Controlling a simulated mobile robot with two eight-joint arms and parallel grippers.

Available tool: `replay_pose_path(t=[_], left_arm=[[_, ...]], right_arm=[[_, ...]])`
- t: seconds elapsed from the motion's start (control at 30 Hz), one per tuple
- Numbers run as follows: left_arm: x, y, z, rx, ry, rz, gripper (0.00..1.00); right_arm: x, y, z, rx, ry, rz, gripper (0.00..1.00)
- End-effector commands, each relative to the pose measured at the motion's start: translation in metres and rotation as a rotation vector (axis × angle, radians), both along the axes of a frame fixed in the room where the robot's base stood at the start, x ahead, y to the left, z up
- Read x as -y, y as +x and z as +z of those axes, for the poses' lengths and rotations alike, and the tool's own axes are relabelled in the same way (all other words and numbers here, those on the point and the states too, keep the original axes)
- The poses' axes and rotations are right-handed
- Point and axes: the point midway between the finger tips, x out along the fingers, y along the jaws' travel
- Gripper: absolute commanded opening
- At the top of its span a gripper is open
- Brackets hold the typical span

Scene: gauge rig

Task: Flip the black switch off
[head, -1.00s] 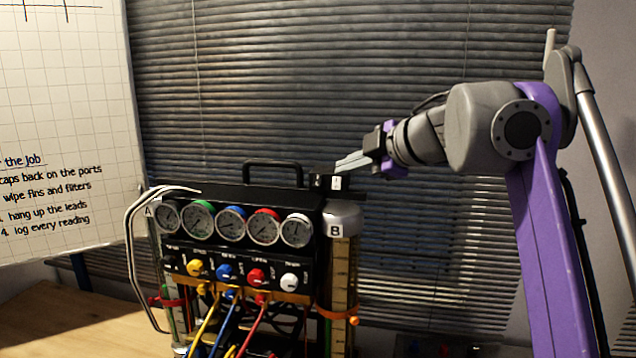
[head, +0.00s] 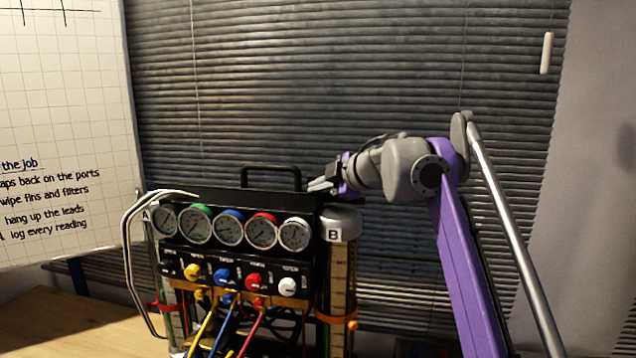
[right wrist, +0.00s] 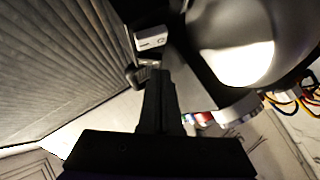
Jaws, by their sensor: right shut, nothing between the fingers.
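The gauge rig (head: 225,262) stands on the table, with a row of round gauges and coloured knobs on its front. My right gripper (head: 314,186) is at the rig's top right corner, behind the handle's right side. Its fingers are shut and empty. In the right wrist view the closed fingers (right wrist: 160,78) point at a small white marked plate (right wrist: 151,39) and a dark rounded piece (right wrist: 137,76) beside it, which may be the black switch. I cannot tell whether they touch, or the switch's position. In the head view the gripper covers that spot. My left gripper is not in view.
A black carrying handle (head: 271,177) stands on top of the rig. A clear cylinder marked B (head: 340,270) is on its right side, and grey tubing (head: 128,255) bends out on its left. A whiteboard (head: 62,120) is at left, with blinds (head: 350,70) behind.

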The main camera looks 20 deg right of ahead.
Motion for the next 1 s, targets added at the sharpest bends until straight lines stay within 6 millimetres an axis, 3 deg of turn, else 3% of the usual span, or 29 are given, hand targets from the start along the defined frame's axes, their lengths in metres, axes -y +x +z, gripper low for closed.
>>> replay_pose_path(t=[0.37,0.6,1.0], left_arm=[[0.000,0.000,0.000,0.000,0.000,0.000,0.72],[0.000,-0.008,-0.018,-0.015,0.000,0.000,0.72],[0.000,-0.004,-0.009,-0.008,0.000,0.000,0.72]], right_arm=[[0.001,0.001,-0.001,0.001,0.000,0.001,0.00],[0.004,0.005,-0.015,0.101,-0.074,0.001,0.00],[0.004,0.006,-0.004,0.104,-0.075,0.002,0.00]])
